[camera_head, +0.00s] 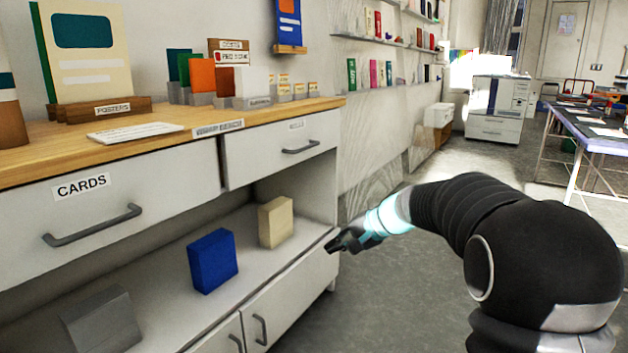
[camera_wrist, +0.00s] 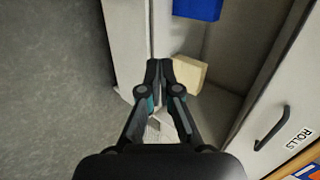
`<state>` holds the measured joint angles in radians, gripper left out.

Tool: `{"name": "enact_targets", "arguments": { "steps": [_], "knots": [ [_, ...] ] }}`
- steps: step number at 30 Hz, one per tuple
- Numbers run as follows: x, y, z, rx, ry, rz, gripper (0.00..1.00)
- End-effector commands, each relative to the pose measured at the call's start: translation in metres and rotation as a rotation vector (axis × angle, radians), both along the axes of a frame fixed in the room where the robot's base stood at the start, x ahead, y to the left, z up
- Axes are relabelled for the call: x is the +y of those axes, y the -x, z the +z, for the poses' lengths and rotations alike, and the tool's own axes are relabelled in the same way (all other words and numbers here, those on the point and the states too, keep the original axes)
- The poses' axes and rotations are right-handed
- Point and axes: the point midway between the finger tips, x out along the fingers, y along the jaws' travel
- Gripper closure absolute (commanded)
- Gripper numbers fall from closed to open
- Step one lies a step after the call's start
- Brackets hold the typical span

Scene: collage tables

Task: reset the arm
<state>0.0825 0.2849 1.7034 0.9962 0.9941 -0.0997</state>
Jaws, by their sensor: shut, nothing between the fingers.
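My arm reaches in from the right in the head view, and my gripper (camera_head: 335,246) is at the front edge of the open shelf, near its right end. In the wrist view my gripper (camera_wrist: 159,63) has its fingertips together with nothing between them. A cream block (camera_head: 276,222) stands on the shelf, left of and beyond the gripper; in the wrist view the cream block (camera_wrist: 190,72) lies just right of the fingertips. I cannot tell whether they touch. A blue block (camera_head: 212,261) stands further left on the shelf.
A grey block (camera_head: 103,322) is at the shelf's left. Above is the drawer labelled CARDS (camera_head: 90,215) and the wooden counter (camera_head: 165,142) with cards and holders. Cupboard doors (camera_head: 285,303) are below. The floor (camera_head: 390,310) beside the cabinet is clear. A table (camera_head: 590,135) stands far right.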

Motion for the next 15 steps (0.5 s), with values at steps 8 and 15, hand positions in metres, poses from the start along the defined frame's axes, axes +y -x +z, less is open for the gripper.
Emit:
{"name": "enact_targets", "arguments": {
  "steps": [8,15],
  "knots": [
    [-0.038,0.134,-0.008,0.048,0.373,0.116,1.00],
    [-0.072,0.228,-0.003,0.027,0.629,0.201,1.00]
  ]
}}
